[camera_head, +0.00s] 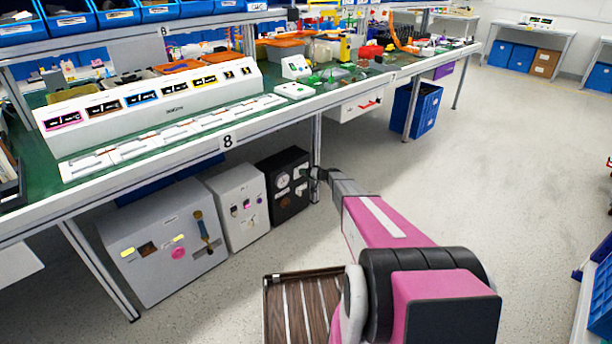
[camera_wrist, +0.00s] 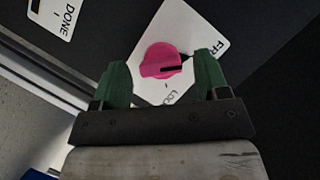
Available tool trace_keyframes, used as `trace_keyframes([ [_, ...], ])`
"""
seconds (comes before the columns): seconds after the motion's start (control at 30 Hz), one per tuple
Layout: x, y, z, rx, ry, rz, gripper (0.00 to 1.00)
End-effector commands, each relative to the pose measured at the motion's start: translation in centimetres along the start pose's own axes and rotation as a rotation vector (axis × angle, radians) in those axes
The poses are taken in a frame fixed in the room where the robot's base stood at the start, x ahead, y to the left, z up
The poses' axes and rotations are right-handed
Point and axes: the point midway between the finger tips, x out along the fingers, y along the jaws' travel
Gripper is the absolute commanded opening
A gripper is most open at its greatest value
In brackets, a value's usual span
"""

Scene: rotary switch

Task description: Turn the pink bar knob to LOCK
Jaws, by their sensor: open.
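The pink bar knob (camera_wrist: 162,60) sits on a white label plate (camera_wrist: 190,32) on a dark panel in the wrist view. Its dark pointer line faces right, toward a label starting "FR" that is cut short by my finger. The LOCK label (camera_wrist: 170,97) is below the knob, partly hidden. My gripper (camera_wrist: 163,66) is open, one green finger on each side of the knob, with visible gaps at both sides. In the head view my gripper (camera_head: 320,174) is at the right side of the black box (camera_head: 287,193); I cannot make out this knob there.
A white box (camera_head: 238,212) and a larger grey box (camera_head: 160,245) with another pink knob stand left of the black box. The workbench (camera_head: 215,138) is overhead, with a leg (camera_head: 316,140) beside my gripper. Open floor lies to the right.

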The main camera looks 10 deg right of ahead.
Motion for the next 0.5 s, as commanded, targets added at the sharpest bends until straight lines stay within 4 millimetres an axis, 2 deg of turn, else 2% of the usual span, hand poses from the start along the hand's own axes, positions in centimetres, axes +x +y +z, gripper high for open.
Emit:
trace_keyframes([
  [0.2, 0.06, -0.02, 0.01, 0.000, 0.000, 0.000, 0.68],
  [0.27, 0.06, -0.02, 0.02, 0.000, 0.000, 0.000, 0.52],
  [0.3, 0.05, -0.02, 0.01, 0.000, 0.000, 0.000, 0.39],
  [0.37, 0.05, -0.02, 0.01, 0.000, 0.000, 0.000, 0.19],
  [0.5, 0.05, -0.02, 0.02, 0.000, 0.000, 0.000, 0.19],
])
